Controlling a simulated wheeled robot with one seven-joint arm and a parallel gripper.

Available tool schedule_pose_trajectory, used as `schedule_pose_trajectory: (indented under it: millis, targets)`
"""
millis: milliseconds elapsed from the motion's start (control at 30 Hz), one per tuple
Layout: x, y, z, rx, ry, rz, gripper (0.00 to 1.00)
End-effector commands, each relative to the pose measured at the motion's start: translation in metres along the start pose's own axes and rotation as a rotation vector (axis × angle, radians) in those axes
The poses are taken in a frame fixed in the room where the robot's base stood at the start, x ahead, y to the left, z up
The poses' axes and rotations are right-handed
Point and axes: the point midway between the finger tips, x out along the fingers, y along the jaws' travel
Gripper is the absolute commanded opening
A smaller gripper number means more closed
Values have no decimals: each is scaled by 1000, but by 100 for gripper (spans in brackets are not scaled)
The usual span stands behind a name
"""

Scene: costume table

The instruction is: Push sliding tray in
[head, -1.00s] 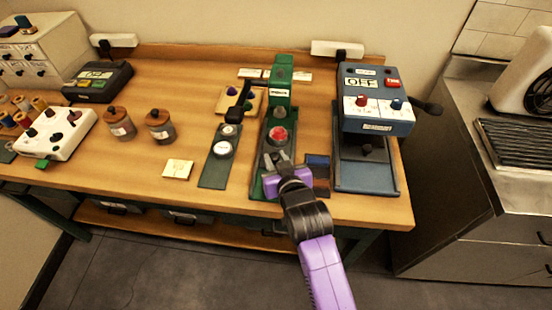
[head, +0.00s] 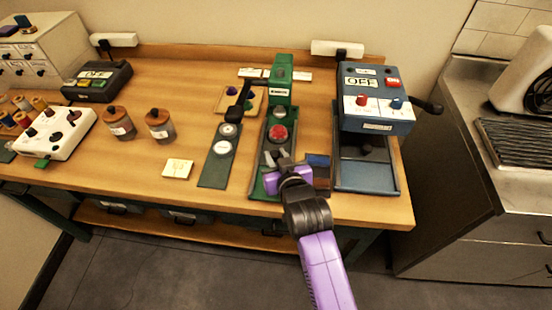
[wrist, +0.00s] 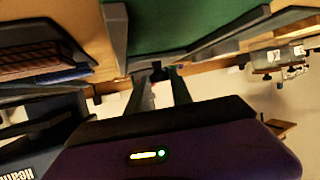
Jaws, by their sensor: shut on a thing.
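A green press-like machine (head: 284,95) with a red round button stands right of the table's middle. Its narrow sliding tray (head: 257,186) runs toward the table's front edge. My gripper (head: 276,161) is over the front part of this tray, coming from the front edge. In the wrist view, a green tray surface with dark grey rims (wrist: 190,25) fills the top. My gripper's fingers (wrist: 157,78) are close together around a small dark part, probably the tray's handle. The fingers and wrist hide most of that part.
A blue machine (head: 375,125) marked OFF stands close on the right, with small dark blue and brown blocks (head: 318,170) between. A flat green strip with round discs (head: 218,160) lies on the left.

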Motion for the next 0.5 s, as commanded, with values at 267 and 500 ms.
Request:
schedule_pose_trajectory:
  millis: [267, 500]
  targets:
    - [32, 14, -12, 2, 1, 0, 0]
    - [33, 15, -15, 0, 3, 0, 0]
